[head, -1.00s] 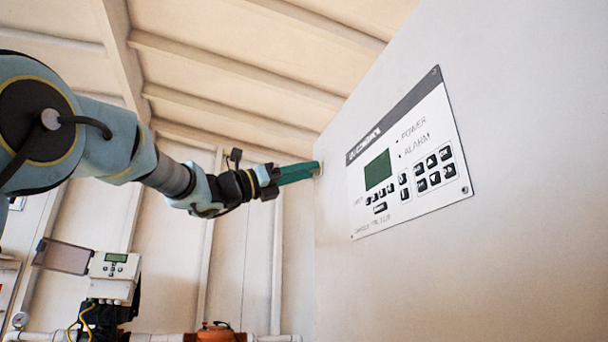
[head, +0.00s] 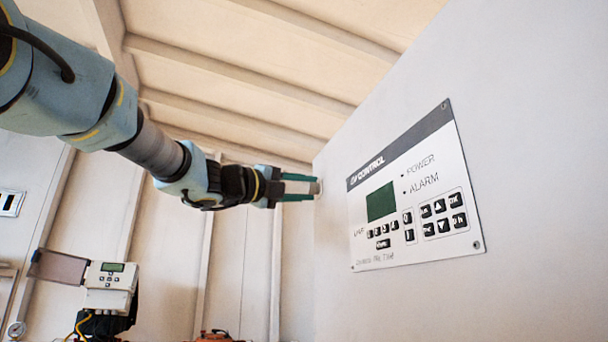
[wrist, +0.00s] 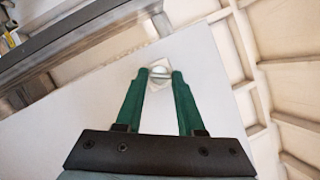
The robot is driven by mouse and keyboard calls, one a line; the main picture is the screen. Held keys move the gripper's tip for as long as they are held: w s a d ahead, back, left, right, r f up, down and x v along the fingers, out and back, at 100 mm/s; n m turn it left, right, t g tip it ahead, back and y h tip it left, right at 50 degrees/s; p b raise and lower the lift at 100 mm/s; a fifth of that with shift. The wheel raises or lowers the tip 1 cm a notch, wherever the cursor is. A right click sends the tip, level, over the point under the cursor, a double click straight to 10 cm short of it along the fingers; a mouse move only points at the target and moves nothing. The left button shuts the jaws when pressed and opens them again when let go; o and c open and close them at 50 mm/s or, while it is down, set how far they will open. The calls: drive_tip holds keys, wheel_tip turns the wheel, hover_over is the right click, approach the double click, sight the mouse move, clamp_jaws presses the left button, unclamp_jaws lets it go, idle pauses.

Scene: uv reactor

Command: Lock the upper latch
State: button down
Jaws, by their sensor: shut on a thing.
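The upper latch (wrist: 160,74) is a small round metal knob with a slot-like line across it, on a pale square plate on the white cabinet face. In the wrist view it sits between the two green fingertips of my gripper (wrist: 157,79), which is shut on it. The latch's exact turn angle is hard to tell.
The cabinet (head: 540,180) carries a control panel (head: 415,190) with a green screen and buttons, right of my gripper. A grey controller box (head: 110,285) stands at the lower left. A metal rail (wrist: 85,35) crosses the wrist view's upper left.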

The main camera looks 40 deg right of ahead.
drive_tip(key=n+p, duration=0.2)
drive_tip(key=p, duration=0.1)
drive_tip(key=n+y+p, duration=0.1)
drive_tip(key=n+p, duration=0.1)
drive_tip(key=p, duration=0.1)
drive_tip(key=n+y+p, duration=0.1)
drive_tip(key=p, duration=0.2)
drive_tip(key=shift+r+n+t+p, duration=0.4)
drive_tip(key=shift+f, duration=0.15)
drive_tip(key=c, duration=0.5)
unclamp_jaws()
